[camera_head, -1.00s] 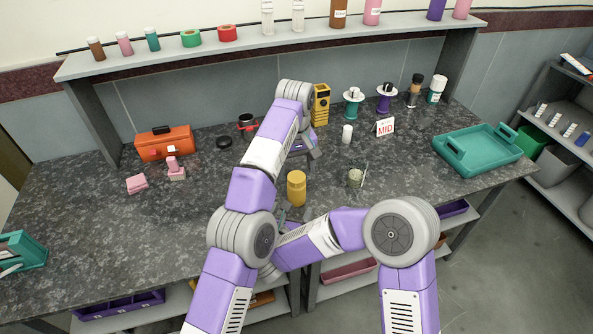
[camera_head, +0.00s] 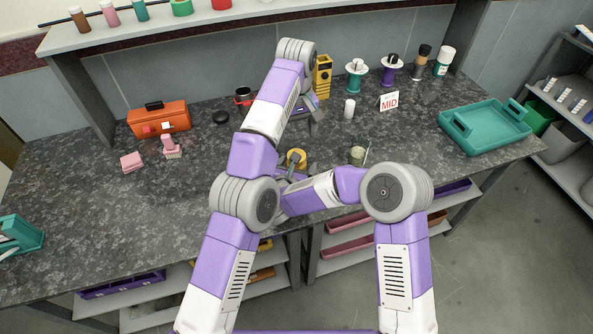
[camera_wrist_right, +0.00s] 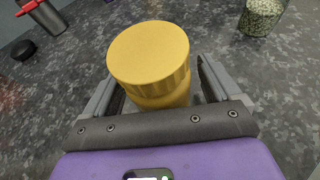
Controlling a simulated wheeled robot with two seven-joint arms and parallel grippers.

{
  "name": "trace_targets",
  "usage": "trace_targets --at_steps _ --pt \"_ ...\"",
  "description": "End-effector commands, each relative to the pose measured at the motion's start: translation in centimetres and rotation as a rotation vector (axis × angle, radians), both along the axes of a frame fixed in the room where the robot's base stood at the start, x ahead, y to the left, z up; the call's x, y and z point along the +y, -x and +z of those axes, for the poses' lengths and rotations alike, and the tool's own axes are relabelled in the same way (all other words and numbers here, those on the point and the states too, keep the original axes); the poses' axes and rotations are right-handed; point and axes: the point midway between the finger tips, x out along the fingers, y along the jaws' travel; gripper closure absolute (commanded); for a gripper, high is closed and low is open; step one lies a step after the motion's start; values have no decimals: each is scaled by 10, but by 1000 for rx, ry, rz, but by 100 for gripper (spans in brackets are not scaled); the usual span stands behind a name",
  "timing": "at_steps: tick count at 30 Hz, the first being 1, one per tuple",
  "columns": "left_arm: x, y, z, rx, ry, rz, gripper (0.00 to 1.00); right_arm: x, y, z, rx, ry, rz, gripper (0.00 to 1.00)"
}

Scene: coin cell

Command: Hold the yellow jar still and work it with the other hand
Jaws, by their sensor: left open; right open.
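The yellow jar (camera_head: 297,155) stands upright on the dark speckled counter, its lower part hidden behind my right gripper in the head view. In the right wrist view the yellow jar (camera_wrist_right: 150,55) shows its plain round lid and sits between the two fingers. My right gripper (camera_wrist_right: 158,88) is open around the jar; whether a finger touches it cannot be told. My right gripper also shows in the head view (camera_head: 289,172), at the jar's near side. My left gripper (camera_head: 315,122) is open and empty, above and behind the jar, a little to its right.
A greenish cup-like container (camera_head: 357,156) stands right of the jar. A white cylinder (camera_head: 349,109) and a MID sign (camera_head: 389,101) are farther back. A teal tray (camera_head: 487,126) lies at right; an orange toolbox (camera_head: 159,118) and pink items are at left.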

Motion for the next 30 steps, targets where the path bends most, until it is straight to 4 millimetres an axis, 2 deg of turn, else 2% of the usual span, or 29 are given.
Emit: trace_targets --at_steps 4,5,22,26,30 --pt "0 0 0 0 0 0 23 0 0 0 0 0 0 10" --pt "0 0 0 0 0 0 23 0 0 0 0 0 0 13" --pt "0 0 0 0 0 -2 23 0 0 0 0 0 0 100" --pt "0 0 0 0 0 -48 23 0 0 0 0 0 0 100" --pt "0 0 0 0 -1 -206 23 0 0 0 0 0 0 100"
